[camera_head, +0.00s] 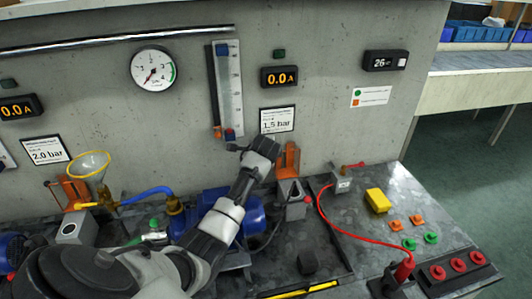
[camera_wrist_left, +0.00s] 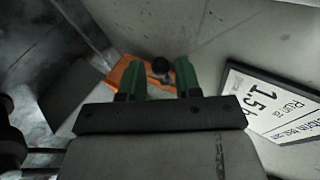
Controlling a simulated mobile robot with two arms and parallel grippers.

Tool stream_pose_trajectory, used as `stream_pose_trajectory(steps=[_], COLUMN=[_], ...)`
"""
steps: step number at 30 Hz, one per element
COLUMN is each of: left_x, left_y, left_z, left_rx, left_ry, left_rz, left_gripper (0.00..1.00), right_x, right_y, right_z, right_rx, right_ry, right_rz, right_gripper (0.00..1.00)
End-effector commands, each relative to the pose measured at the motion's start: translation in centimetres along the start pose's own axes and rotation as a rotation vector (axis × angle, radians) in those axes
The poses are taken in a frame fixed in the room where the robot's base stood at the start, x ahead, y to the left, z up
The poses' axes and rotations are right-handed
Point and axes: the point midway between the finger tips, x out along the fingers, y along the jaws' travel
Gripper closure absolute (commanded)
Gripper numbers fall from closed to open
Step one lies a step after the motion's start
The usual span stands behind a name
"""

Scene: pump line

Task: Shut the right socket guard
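The right socket guard (camera_head: 290,158) is an orange flap standing raised behind a grey socket box (camera_head: 290,190) in the head view. In the left wrist view the orange guard (camera_wrist_left: 122,76) lies just beyond my fingertips, with a dark round knob (camera_wrist_left: 161,66) showing between them. My left gripper (camera_head: 262,147) is at the guard's upper left in the head view. In the left wrist view the green-padded fingers of this gripper (camera_wrist_left: 160,80) are apart. I cannot tell whether they touch the guard. My right gripper is not in view.
A blue pump (camera_head: 245,210) sits behind my left arm. A red cable (camera_head: 335,232) runs to a red plug (camera_head: 404,270). A flow tube (camera_head: 229,90) is on the wall above.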

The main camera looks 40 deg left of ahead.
Motion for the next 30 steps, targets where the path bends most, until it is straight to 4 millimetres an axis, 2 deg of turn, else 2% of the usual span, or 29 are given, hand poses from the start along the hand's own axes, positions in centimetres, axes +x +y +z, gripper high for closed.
stream_pose_trajectory(steps=[9, 16, 23, 27, 30], left_x=[0.2, 0.2, 0.1, -0.9, -1.6], left_y=[0.0, 0.0, 0.1, 0.7, 1.6], left_z=[0.0, 0.0, 0.0, -0.2, -0.6], left_rx=[0.0, 0.0, 0.004, 0.03, 0.051], left_ry=[0.0, 0.0, -0.003, -0.024, -0.04], left_rz=[0.0, 0.0, -0.01, -0.11, -0.222], left_gripper=[0.67, 1.0, 1.0, 1.0, 1.0], right_x=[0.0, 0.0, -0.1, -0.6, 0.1], right_y=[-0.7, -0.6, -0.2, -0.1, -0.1], right_z=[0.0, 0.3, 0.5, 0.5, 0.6], right_rx=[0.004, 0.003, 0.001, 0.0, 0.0], right_ry=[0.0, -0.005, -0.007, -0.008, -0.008], right_rz=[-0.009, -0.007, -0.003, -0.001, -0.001], right_gripper=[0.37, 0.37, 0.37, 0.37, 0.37])
